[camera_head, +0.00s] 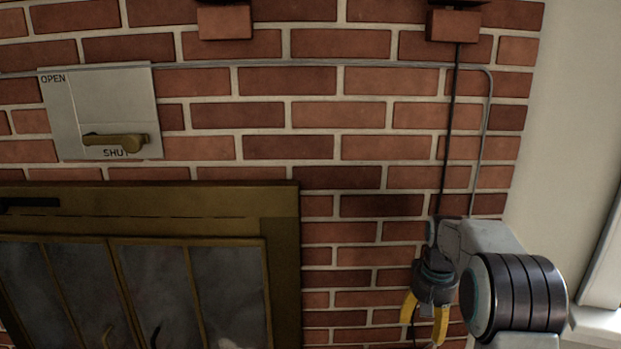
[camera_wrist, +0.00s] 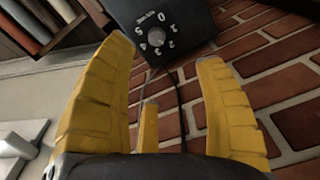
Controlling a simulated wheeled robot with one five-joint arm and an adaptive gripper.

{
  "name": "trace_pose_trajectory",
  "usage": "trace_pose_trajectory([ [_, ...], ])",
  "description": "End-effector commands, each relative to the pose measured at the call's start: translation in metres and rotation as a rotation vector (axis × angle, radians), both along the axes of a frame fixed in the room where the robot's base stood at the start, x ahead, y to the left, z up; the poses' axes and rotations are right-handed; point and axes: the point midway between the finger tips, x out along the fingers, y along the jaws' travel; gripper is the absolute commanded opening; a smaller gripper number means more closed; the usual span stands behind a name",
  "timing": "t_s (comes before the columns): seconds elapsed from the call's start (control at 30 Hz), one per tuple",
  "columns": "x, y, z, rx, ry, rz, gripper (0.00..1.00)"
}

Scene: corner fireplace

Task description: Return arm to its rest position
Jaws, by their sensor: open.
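My gripper (camera_head: 424,322) is at the lower right in the head view, in front of the brick wall (camera_head: 345,148) and to the right of the fireplace. Its yellow fingers point downward and are apart. In the wrist view my gripper (camera_wrist: 170,85) shows the yellow fingers spread with nothing held between them. A black box with a numbered dial (camera_wrist: 160,30) lies beyond the fingertips, apart from them. The gripper's base hides part of the view below.
A brass-framed fireplace (camera_head: 280,240) with dark glass doors fills the lower left. Above it is a metal plate (camera_head: 75,110) marked OPEN and SHUT, with its brass lever (camera_head: 115,140) near SHUT. A thin conduit (camera_head: 320,63) crosses the bricks. A pale wall (camera_head: 570,130) stands at right.

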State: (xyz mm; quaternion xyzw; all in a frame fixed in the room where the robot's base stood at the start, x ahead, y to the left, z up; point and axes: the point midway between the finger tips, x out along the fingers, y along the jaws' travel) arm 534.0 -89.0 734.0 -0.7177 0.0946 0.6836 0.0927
Motion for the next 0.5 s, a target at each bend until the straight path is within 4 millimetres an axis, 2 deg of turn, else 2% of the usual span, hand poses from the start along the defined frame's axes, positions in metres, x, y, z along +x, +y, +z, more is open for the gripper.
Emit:
trace_pose_trajectory([
  [0.03,-0.013,0.008,0.044,-0.004,-0.018,0.015,0.64],
  [0.1,-0.031,0.017,0.079,-0.007,-0.035,0.034,0.64],
  [0.3,-0.088,0.041,0.165,-0.016,-0.087,0.091,0.64],
  [0.5,-0.153,0.062,0.234,-0.025,-0.14,0.145,0.64],
])
